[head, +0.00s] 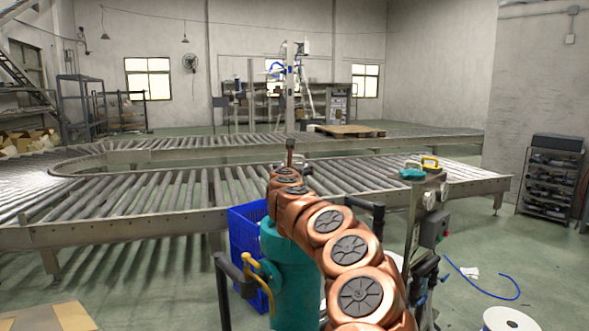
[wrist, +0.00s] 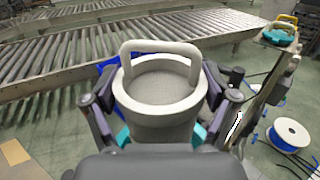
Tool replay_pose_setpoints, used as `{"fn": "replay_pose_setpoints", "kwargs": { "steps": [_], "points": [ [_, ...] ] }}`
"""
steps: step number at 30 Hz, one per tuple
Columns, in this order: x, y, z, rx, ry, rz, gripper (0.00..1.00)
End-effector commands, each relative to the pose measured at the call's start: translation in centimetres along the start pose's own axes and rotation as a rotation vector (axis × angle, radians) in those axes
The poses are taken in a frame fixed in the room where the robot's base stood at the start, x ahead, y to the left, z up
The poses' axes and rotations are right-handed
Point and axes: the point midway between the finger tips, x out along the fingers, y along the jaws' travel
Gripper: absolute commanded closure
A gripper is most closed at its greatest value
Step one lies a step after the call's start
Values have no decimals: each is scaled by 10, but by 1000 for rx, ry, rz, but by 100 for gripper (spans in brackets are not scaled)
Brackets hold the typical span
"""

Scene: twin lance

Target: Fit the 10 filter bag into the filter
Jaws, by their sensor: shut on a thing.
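My gripper (wrist: 160,136) is shut on the filter bag (wrist: 162,120), a pale grey, round bag with a thick rim and an upright loop handle. In the head view my copper arm hides most of the gripper and bag. A teal cylindrical housing (head: 292,285), apparently the filter, stands below my arm's far end. Its top opening is hidden by my arm, and the wrist view does not show it, so I cannot tell how the bag lines up with it.
A teal lid with a yellow handle (head: 412,174) rests on the stand with gauges at right. A blue crate (head: 243,232) stands behind the housing. Roller conveyors (head: 130,195) run behind. A white spool (head: 508,319) and blue hose (head: 490,297) lie at right.

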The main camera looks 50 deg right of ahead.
Motion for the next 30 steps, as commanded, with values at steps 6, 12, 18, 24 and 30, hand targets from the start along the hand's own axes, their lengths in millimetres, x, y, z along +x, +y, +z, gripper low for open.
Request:
{"fn": "replay_pose_setpoints", "kwargs": {
  "steps": [6, 12, 18, 24, 30],
  "points": [
    [0, 0, -5, 0, 0, 0, 74],
    [0, 0, -9, 0, 0, 0, 74],
    [0, 0, -13, 0, 0, 0, 74],
    [0, 0, -17, 0, 0, 0, 74],
    [0, 0, -21, 0, 0, 0, 74]
  ]
}}
